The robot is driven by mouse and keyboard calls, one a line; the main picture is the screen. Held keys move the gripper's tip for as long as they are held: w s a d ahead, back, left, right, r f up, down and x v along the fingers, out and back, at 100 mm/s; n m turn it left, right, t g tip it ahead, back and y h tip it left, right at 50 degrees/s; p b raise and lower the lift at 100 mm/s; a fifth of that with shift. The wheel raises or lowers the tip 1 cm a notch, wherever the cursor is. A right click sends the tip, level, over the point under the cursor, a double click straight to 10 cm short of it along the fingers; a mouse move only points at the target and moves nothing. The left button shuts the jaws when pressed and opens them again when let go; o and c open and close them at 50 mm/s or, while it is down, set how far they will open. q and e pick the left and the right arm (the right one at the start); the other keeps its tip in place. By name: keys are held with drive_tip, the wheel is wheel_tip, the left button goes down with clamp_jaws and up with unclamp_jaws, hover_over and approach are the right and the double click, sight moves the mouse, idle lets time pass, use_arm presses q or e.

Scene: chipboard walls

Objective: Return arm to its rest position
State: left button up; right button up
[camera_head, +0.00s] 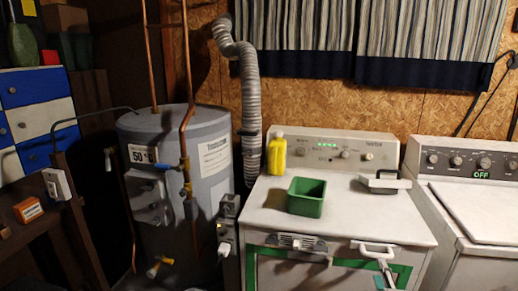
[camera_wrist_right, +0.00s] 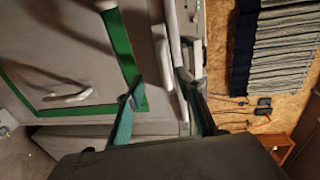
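My right gripper (camera_head: 384,274) is at the lower right of the head view, in front of the white appliance (camera_head: 345,215) and close to a white handle (camera_head: 373,248) on its front. In the right wrist view the two dark teal fingers of the right gripper (camera_wrist_right: 160,85) stand apart. A pale bar-like part lies beyond and between their tips; I cannot tell whether they touch it. I see nothing clearly held. My left gripper is in neither view.
A green box (camera_head: 306,197), a yellow bottle (camera_head: 277,152) and a grey item with a handle (camera_head: 384,181) stand on the appliance. A grey water heater (camera_head: 205,165) is to its left, a washer (camera_head: 475,200) to its right. Green tape (camera_head: 402,274) edges the appliance front.

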sight(379, 257)
drive_tip(key=x, duration=0.4)
drive_tip(key=r+x, duration=0.1)
drive_tip(key=x, duration=0.1)
drive_tip(key=shift+w+d, duration=0.1)
drive_tip(key=shift+d, duration=0.35)
drive_tip(key=s+a+f+n+g+b, duration=0.1)
drive_tip(key=s+f+n+g, duration=0.15)
drive_tip(key=s+n, duration=0.5)
drive_tip(key=s+a+f+n+g, duration=0.2)
drive_tip(key=s+f+n, duration=0.2)
drive_tip(key=s+n, duration=0.35)
drive_tip(key=s+r+n+g+h, duration=0.15)
drive_tip(key=s+n+g, duration=0.25)
drive_tip(key=s+n, duration=1.2)
drive_tip(key=s+a+f+m+t+y, duration=0.2)
drive_tip(key=a+f+m+y, duration=0.4)
drive_tip(key=a+f, duration=0.8)
drive_tip(key=shift+s+a+t+y, duration=0.25)
drive_tip(key=shift+a+t+y, duration=0.55)
drive_tip(key=shift+a, duration=0.2)
